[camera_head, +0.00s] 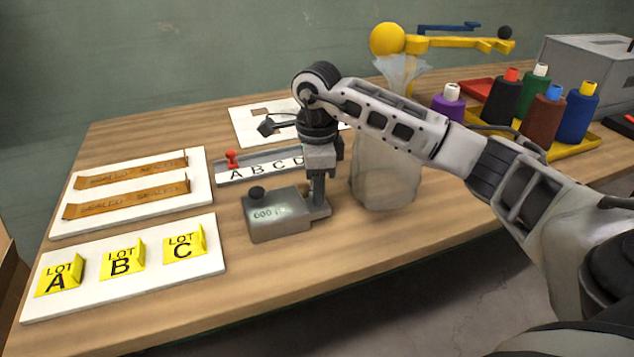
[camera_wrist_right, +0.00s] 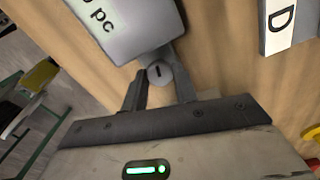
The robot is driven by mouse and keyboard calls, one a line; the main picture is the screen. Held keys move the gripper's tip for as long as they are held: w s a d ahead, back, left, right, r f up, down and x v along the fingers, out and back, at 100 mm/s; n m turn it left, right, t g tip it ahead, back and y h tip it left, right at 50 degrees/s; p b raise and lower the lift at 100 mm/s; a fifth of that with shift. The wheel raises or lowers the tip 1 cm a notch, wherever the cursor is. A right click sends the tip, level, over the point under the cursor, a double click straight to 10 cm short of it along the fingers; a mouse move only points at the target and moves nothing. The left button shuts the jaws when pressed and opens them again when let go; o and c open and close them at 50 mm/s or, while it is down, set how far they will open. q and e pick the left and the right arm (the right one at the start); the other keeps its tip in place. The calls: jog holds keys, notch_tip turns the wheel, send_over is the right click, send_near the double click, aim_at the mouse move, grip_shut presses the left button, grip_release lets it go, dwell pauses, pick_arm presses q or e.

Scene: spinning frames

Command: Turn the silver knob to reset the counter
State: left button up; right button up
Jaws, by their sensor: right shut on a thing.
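The counter (camera_head: 277,215) is a grey box near the table's front edge. Its front reads what looks like 600, and a black round button sits on its top. In the right wrist view part of the counter (camera_wrist_right: 125,22) shows with "0 pc". The silver knob (camera_wrist_right: 159,72) is at the counter's side, a small round end with a dark slot mark. My right gripper (camera_head: 318,203) points down at the counter's right side, and its two fingers are shut on the knob. In the head view the fingers hide most of the knob. My left gripper is out of view.
A cloudy clear container (camera_head: 385,180) stands just right of my right gripper. A lettered A-B-C-D rack (camera_head: 232,175) with a red slider is behind the counter. Several thread cones (camera_head: 503,100) stand right.

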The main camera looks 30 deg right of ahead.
dwell(0.3)
jog(key=o, duration=1)
pick_arm(q)
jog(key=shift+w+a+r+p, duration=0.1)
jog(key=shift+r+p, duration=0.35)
jog(key=shift+p, duration=0.6)
pick_arm(e)
notch_tip(320, 180, up, 16)
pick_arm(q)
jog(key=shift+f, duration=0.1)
